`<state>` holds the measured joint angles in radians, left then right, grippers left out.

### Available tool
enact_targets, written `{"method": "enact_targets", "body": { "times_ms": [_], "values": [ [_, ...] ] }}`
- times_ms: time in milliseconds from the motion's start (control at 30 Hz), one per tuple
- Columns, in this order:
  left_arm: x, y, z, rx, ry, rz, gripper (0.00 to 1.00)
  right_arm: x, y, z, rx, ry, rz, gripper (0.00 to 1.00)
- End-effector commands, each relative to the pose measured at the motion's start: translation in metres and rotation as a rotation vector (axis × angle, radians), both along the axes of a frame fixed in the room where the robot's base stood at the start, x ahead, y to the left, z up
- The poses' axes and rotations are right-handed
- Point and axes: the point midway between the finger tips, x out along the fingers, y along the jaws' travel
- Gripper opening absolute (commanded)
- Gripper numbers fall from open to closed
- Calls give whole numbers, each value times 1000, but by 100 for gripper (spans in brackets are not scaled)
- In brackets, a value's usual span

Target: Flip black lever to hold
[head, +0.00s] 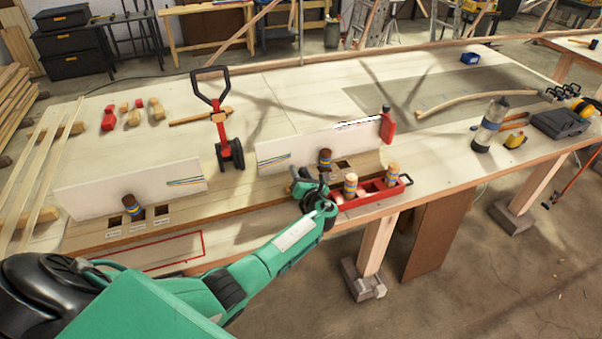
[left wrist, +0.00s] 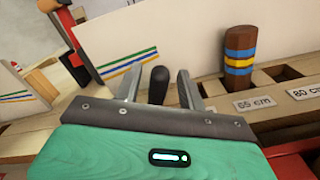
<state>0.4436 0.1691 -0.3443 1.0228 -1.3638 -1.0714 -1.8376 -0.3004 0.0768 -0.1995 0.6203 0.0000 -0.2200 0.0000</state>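A black lever (left wrist: 158,85) with a rounded top stands between the two fingers of my left gripper (left wrist: 157,88) in the left wrist view. The fingers are apart, with gaps on both sides of the lever. In the head view my left gripper (head: 318,182) is at the front edge of the right-hand wooden fixture, and I cannot make out the lever clearly there. A brown peg with blue and yellow bands (left wrist: 240,55) stands in a slot to the right, behind a "65 cm" label (left wrist: 254,103). My right gripper is not in view.
A red tray (head: 402,184) with pegs stands close right of my left gripper. A white upright board (head: 290,150) stands behind it. A red tool with a black handle (head: 218,120) stands farther left. A bottle (head: 488,125) and a black case (head: 560,122) are at the right.

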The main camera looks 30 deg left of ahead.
Motion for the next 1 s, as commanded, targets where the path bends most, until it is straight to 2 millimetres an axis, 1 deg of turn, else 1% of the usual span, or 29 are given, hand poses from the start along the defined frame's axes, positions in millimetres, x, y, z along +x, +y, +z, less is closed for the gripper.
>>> {"method": "enact_targets", "body": {
  "times_ms": [133,267,367,700,833,1000],
  "values": [
    [-1,-2,0,0,-1,0,40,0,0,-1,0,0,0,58],
    [-8,-11,-2,-1,-1,-2,40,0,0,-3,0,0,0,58],
    [-19,-22,-3,-2,-1,-2,40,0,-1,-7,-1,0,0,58],
    [-68,-80,-3,-3,-2,-2,40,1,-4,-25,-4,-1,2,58],
    [-80,-94,-2,-1,0,-1,40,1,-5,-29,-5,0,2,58],
    [-88,-104,-1,-2,0,0,40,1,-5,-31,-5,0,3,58]
  ]
}}
